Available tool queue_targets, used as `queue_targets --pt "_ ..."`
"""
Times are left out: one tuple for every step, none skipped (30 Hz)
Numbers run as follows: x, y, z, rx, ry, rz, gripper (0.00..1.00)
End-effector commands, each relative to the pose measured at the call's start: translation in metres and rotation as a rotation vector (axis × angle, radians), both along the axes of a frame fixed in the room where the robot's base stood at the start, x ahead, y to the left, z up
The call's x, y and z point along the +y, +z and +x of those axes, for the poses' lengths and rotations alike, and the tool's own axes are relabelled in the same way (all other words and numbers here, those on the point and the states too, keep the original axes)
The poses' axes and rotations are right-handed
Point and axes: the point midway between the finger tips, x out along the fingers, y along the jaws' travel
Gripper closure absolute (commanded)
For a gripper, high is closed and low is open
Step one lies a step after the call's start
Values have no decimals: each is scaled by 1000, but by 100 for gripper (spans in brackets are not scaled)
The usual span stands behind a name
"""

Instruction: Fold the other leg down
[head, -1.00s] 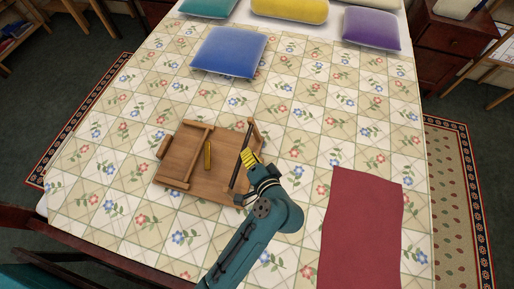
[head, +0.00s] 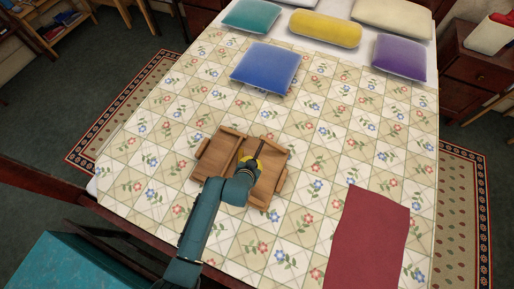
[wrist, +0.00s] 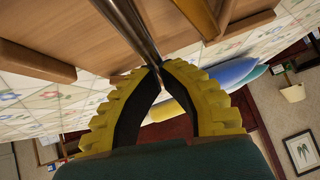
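The wooden tray (head: 265,190) lies on the bed with its underside up. One leg (head: 231,147) lies flat across its left part. The other leg, with a dark metal rod (wrist: 128,22), is at the right part, largely hidden by my arm in the head view; it looks low over the tray, but its exact angle is unclear. My gripper (wrist: 156,68) is over the middle of the tray. Its yellow fingers come together at the tips, right at the rod's end, with no clear gap and no clear grasp of the rod.
A red cloth (head: 368,240) lies on the bed to the right of the tray. A blue pillow (head: 265,66) and other pillows are toward the head end. The patterned quilt (head: 330,140) around the tray is clear.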

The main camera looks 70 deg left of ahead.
Motion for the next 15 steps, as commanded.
queue_targets --pt "0 -5 1 0 2 -1 100" --pt "0 -7 1 0 3 0 100" --pt "0 -10 0 0 3 1 100" --pt "0 -12 0 0 4 0 100" --pt "1 -15 0 1 5 0 100" --pt "1 -17 -1 1 5 0 100" --pt "2 -19 -1 1 4 1 100" --pt "2 -20 -2 2 5 1 100" --pt "2 -23 -2 2 5 1 100" --pt "3 -24 -3 2 5 1 100" --pt "3 -25 -3 2 4 2 100" --pt "3 -27 -4 2 5 1 100" --pt "4 -28 -4 2 5 1 100" --pt "4 -29 -4 2 5 1 100" --pt "4 -30 -4 2 4 2 100"
